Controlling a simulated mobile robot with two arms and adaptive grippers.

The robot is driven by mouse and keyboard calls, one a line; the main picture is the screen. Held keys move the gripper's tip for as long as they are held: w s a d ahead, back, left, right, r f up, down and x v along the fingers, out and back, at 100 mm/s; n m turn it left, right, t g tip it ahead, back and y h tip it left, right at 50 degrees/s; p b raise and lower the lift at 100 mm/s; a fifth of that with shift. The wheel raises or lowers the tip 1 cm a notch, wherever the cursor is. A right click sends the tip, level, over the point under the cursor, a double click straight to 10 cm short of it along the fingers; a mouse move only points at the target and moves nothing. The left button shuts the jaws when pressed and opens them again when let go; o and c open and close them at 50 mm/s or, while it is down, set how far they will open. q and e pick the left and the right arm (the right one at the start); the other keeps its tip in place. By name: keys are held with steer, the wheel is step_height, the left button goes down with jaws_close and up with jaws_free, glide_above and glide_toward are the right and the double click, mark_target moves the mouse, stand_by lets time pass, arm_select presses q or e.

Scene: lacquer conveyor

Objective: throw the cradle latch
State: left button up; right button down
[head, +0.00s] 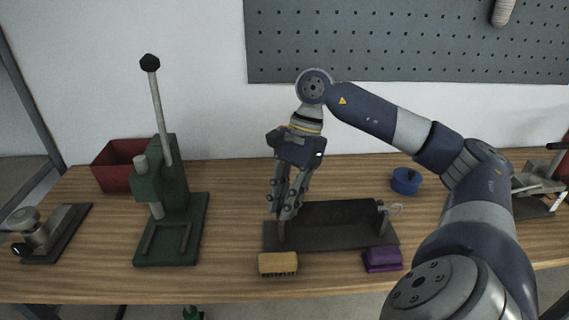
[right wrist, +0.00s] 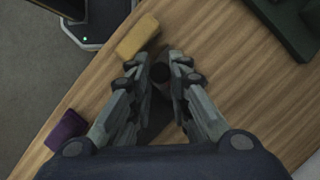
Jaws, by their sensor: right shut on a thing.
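The cradle (head: 345,238) is a dark base plate with a raised black block, near the middle of the bench. An upright grey post stands at its right end with a thin pale loop beside it. My right gripper (head: 280,212) comes down over the cradle's left end, fingers pointing down. In the right wrist view my right gripper (right wrist: 163,72) is closed around a dark, round-topped upright piece, which looks like the latch handle. The fingers hide most of that piece, so its angle is hard to tell. My left gripper is not in view.
A yellow brush (head: 278,264) and a purple block (head: 382,259) lie in front of the cradle. A green lever press (head: 170,210) and a red bin (head: 117,165) stand to the left. A blue round object (head: 406,181) sits behind right. Bare wood lies between press and cradle.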

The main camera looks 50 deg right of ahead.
steer(key=shift+r, duration=0.1)
steer(key=c, duration=1.4)
jaws_free()
steer(key=shift+c, duration=0.2)
steer(key=v, duration=1.1)
steer(key=shift+d+r, duration=0.25)
steer(key=shift+r, duration=0.1)
